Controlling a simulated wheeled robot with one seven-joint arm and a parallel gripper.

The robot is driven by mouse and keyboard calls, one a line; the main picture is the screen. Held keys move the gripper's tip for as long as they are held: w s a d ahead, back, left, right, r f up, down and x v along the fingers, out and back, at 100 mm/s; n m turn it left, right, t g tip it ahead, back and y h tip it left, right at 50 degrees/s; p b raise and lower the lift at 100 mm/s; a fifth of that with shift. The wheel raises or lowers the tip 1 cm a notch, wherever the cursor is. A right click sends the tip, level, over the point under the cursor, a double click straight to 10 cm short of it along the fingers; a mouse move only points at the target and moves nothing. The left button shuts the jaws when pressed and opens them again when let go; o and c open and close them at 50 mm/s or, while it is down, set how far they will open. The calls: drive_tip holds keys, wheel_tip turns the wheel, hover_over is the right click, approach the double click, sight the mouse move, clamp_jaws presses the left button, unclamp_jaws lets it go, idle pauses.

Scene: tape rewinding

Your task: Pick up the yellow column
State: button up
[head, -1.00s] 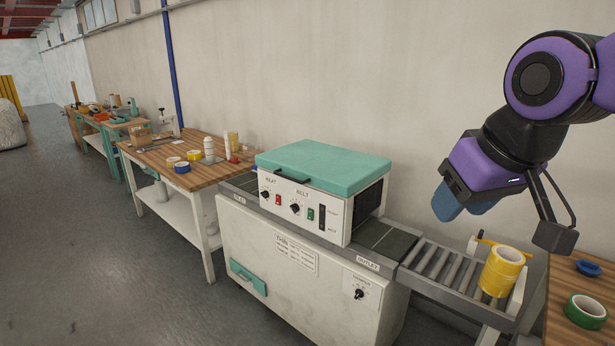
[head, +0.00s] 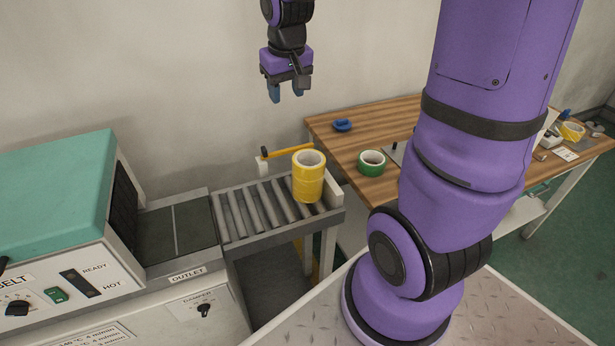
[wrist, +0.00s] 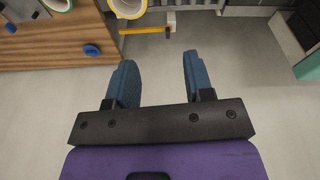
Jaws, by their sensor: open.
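The yellow column (head: 308,180), which looks like a stack of yellow tape rolls, stands upright at the right end of the roller conveyor in the head view. In the wrist view its top (wrist: 127,7) shows at the upper edge, partly cut off. My gripper (head: 287,94) hangs in the air above and behind the column, pointing down, near the wall. In the wrist view its two blue fingers (wrist: 157,80) are apart with nothing between them.
The roller conveyor (head: 237,217) runs from the teal-lidded machine (head: 55,190). A yellow-and-black bar (head: 287,151) lies behind the column. A wooden table (head: 365,117) at right holds a green roll (head: 371,163) and a blue piece (head: 342,125).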

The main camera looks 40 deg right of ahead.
drive_tip(key=g, duration=0.1)
approach(296, 162)
drive_tip(key=shift+m+g+y, duration=0.4)
drive_tip(key=shift+m+y, duration=0.3)
drive_tip(key=f, duration=0.3)
drive_tip(key=w+f, duration=0.1)
drive_tip(key=f, duration=0.2)
drive_tip(key=shift+w+d, duration=0.2)
drive_tip(key=shift+s+d+f, duration=0.1)
drive_tip(key=shift+s+f, duration=0.05)
drive_tip(key=shift+f, duration=3.05)
